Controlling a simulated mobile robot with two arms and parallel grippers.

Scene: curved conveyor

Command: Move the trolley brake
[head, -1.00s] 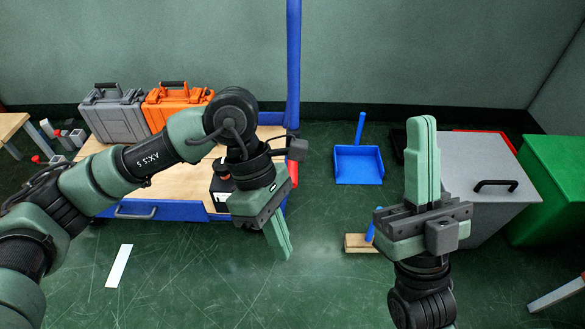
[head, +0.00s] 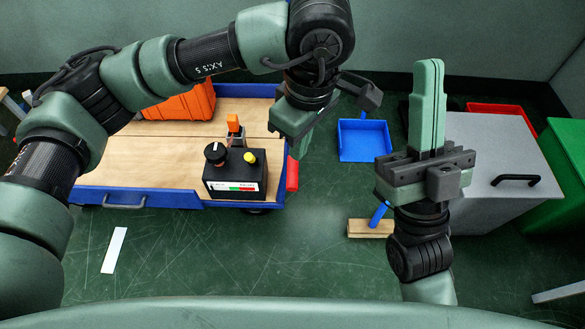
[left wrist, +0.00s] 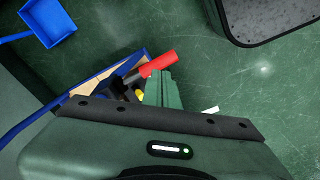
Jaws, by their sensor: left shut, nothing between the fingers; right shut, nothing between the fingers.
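The trolley (head: 165,197) has a blue frame and a wooden deck and stands on the left in the head view. A red lever (head: 292,173), which looks like its brake, sticks out at its right edge. The lever also shows in the left wrist view (left wrist: 158,64), right by my left fingertips (left wrist: 163,74); I cannot tell whether they touch. My left gripper (head: 303,150) is shut and empty, pointing down just above the lever in the head view. My right gripper (head: 429,64) is shut and empty, pointing up on the right, away from the trolley.
A black box (head: 234,180) with a yellow button sits on the trolley's near right corner, close to the lever. An orange case (head: 182,105) stands on the deck. A blue dustpan (head: 364,141) and a grey bin (head: 480,150) are to the right. Floor lies between.

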